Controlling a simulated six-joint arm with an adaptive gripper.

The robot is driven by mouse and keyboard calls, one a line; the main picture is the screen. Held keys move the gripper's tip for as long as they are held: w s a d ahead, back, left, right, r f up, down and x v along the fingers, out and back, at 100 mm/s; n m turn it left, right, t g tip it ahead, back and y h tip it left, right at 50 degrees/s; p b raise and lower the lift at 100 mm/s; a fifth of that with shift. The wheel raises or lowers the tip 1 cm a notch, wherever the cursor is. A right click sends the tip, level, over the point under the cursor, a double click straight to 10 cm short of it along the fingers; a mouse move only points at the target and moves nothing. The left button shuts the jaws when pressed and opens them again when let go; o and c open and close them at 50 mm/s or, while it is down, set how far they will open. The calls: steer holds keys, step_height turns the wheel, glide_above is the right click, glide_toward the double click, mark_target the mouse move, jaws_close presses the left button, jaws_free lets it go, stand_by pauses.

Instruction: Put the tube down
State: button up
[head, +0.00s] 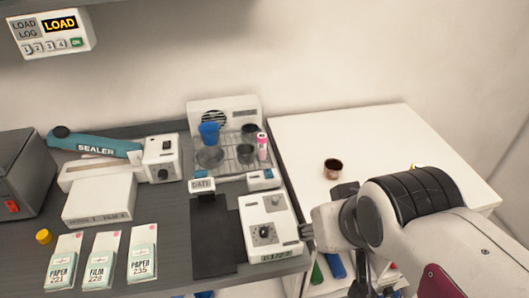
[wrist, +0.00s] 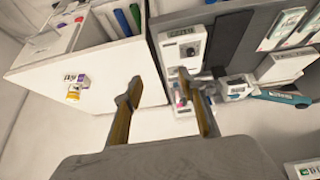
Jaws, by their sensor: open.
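A white tube with a pink cap (head: 262,147) stands upright at the right end of a wire rack (head: 238,166) on the grey bench. In the wrist view a small pink and white shape (wrist: 180,98), probably this tube, shows just left of my right-hand finger. My gripper (wrist: 162,88) is open, its two fingers wide apart with nothing between them.
The bench holds a blue cup (head: 208,132), the sealer (head: 95,146), a white dial box (head: 268,226), a black pad (head: 212,245) and several packets (head: 103,262).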

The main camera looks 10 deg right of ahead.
steer(key=w+d+f+t, duration=0.2)
steer(key=w+t, duration=0.2)
steer(key=w, duration=1.5)
steer(key=n+t+y, duration=0.2)
steer(key=t+y, duration=0.1)
glide_toward(264, 138)
steer(key=x, duration=0.2)
steer(key=shift+w+a+f+t, duration=0.35)
steer(key=shift+w+f+t, duration=0.2)
steer(key=shift+w, duration=0.1)
steer(key=shift+x, duration=1.25)
steer(key=shift+d+x, duration=0.2)
steer(key=shift+x, duration=2.45)
